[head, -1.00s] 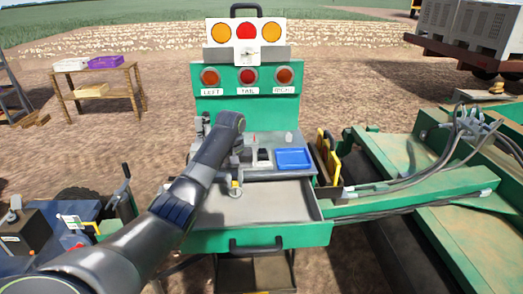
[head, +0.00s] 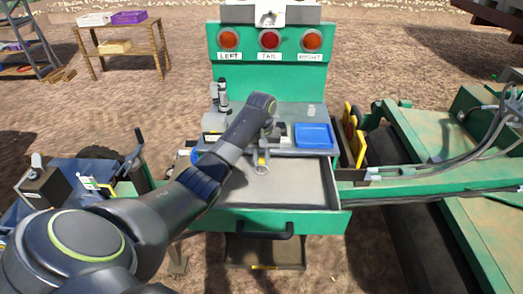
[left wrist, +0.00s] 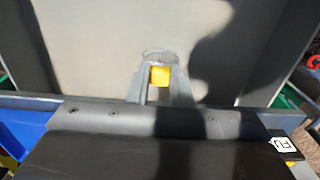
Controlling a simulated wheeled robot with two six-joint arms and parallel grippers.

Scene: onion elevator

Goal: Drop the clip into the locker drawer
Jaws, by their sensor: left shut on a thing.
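The locker drawer (head: 296,188) is pulled open from the green locker. Its grey floor looks bare. My left gripper (head: 262,158) hangs over the drawer's back-left part, pointing down. In the left wrist view the gripper (left wrist: 160,84) is shut on the clip (left wrist: 160,76), which shows as a small yellow piece between the fingers. My right gripper is not in view.
A blue tray (head: 313,136) sits on the worktop behind the drawer. A green panel (head: 270,65) with three red lamps stands at the back. Yellow-edged plates (head: 353,130) stand right of the worktop. A wooden table (head: 122,45) with bins is far left.

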